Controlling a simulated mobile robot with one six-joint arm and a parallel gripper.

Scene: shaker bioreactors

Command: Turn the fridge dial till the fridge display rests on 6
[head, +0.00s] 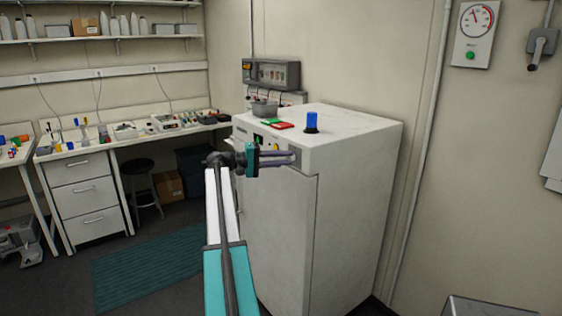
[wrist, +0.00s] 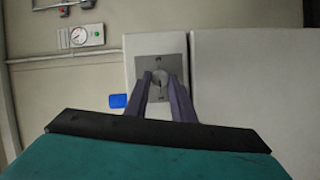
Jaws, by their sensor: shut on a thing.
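The white fridge (head: 352,205) stands against the wall. In the head view my gripper (head: 290,157) reaches the upper front of the fridge from the left. In the wrist view my gripper (wrist: 160,80) has its two purple fingers on either side of the round fridge dial (wrist: 160,75), on a square grey plate (wrist: 177,66). It is shut on the dial. The fingers hide much of the dial in both views. A small green panel (head: 258,140) shows on the fridge front behind my gripper; I cannot read a fridge display number.
The blue item also shows in the wrist view (wrist: 118,101). A stool (head: 141,183) and bench are at left. Floor is open on the green mat (head: 150,265).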

